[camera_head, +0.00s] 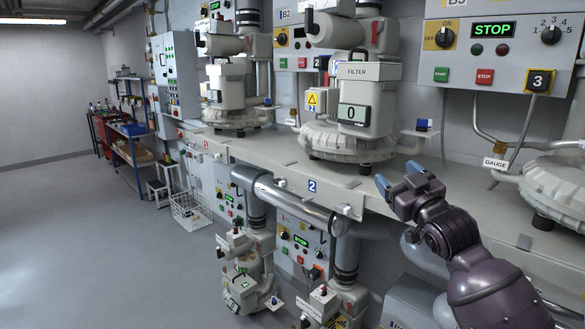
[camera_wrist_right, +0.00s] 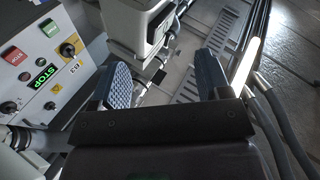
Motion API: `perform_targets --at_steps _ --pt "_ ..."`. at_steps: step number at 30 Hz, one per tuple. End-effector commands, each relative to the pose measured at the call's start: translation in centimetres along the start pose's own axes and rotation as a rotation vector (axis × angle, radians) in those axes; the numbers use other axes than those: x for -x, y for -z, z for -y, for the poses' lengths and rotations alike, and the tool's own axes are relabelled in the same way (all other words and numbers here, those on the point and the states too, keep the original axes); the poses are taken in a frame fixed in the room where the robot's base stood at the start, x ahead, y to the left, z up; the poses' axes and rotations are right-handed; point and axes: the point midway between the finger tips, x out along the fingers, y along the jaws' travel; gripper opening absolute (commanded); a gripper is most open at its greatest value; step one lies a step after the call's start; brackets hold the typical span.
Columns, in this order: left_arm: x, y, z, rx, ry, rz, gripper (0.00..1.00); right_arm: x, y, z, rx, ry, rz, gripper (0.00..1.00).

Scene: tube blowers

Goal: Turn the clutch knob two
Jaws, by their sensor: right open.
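My right gripper (camera_head: 400,177) is open and empty in front of the bench edge, in front of and below the middle blower unit (camera_head: 350,140). In the right wrist view its fingers (camera_wrist_right: 165,82) stand apart with nothing between them. The bench front bears a blue "2" label (camera_head: 312,186). Behind the unit, the panel marked B2 has a black rotary knob (camera_head: 282,39); much of that panel is hidden. No knob is clearly labelled as the clutch knob, so I cannot tell which one it is. My left gripper is not in view.
The B3 panel (camera_head: 497,50) with a STOP display is at the upper right. A panel with a STOP display (camera_wrist_right: 40,75) is left of the fingers in the right wrist view. A metal pipe (camera_head: 295,205) runs below the bench. Floor at the left is clear.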

Motion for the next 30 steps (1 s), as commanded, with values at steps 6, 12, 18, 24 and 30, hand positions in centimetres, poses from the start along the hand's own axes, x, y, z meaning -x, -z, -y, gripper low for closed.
perform_targets --at_steps 6,12,18,24,30 --pt "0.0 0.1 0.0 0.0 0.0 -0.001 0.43 6.7 -9.1 3.2 -0.021 -0.021 0.121 0.7" --pt "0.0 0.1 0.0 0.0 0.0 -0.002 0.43 13.7 -16.0 6.1 -0.052 -0.041 0.248 0.7" --pt "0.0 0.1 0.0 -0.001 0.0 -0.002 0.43 21.7 -21.9 9.0 -0.101 -0.063 0.4 0.7" --pt "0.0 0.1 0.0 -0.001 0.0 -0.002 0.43 30.6 -26.6 12.0 -0.174 -0.088 0.567 0.7" --pt "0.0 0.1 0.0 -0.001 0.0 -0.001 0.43 39.6 -29.9 14.8 -0.241 -0.115 0.734 0.7"
